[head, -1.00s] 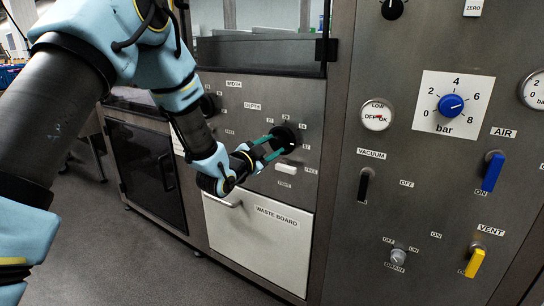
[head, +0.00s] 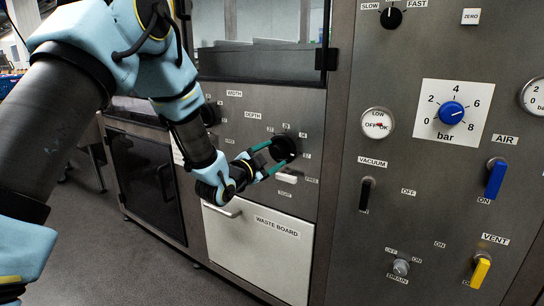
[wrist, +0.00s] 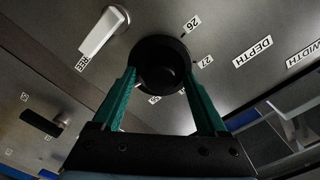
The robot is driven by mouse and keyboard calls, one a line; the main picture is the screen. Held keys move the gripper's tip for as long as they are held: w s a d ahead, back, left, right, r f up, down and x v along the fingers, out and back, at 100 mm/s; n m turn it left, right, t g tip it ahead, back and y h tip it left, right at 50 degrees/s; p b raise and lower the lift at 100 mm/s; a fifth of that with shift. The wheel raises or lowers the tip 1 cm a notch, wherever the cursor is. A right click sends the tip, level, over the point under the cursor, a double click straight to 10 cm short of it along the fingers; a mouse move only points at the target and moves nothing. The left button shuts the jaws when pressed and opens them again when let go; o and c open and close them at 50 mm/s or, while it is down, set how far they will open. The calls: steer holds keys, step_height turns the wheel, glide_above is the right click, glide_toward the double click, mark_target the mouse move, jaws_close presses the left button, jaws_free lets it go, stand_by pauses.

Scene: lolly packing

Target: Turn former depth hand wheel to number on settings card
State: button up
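The former depth hand wheel is a round black knob (head: 284,147) on the grey steel panel, below the DEPTH label. In the wrist view the hand wheel (wrist: 162,64) sits between my fingertips, with the labels 26 (wrist: 191,25) and 27 (wrist: 204,62) beside it. My gripper (head: 277,154) has green fingers spread to either side of the wheel, with their tips at its rim. The fingers look open, with no clear contact visible. Its pointer cannot be made out. No settings card can be made out.
Left of the wheel is the WIDTH knob (head: 208,114). A white lever handle (head: 287,178) sits just below the wheel, near FREE. The WASTE BOARD drawer (head: 256,250) is lower. The right panel holds a blue pressure knob (head: 451,112), AIR and VENT handles.

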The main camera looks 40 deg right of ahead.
steer(key=b+v, duration=0.1)
steer(key=v, duration=0.9)
steer(key=shift+a, duration=0.4)
steer(key=w+a+f+n+t+y, duration=0.2)
steer(key=w+a+n+y, duration=0.2)
steer(key=w+a, duration=0.25)
steer(key=w+a+f+n+t+y, duration=0.25)
steer(key=w+a+n, duration=0.2)
steer(key=a, duration=0.35)
steer(key=a+f+n+g+y, duration=0.3)
steer(key=a+n+y, duration=0.55)
steer(key=a, duration=1.35)
steer(key=s+a+n+g+y, duration=0.2)
steer(key=s+a+n+g, duration=0.3)
steer(key=s+a, duration=0.5)
step_height(320, 180, up, 17)
steer(key=n+p, duration=0.1)
steer(key=p, duration=1.6)
steer(key=shift+s+a+r, duration=0.2)
steer(key=shift+a+r, duration=0.05)
steer(key=shift+a, duration=0.15)
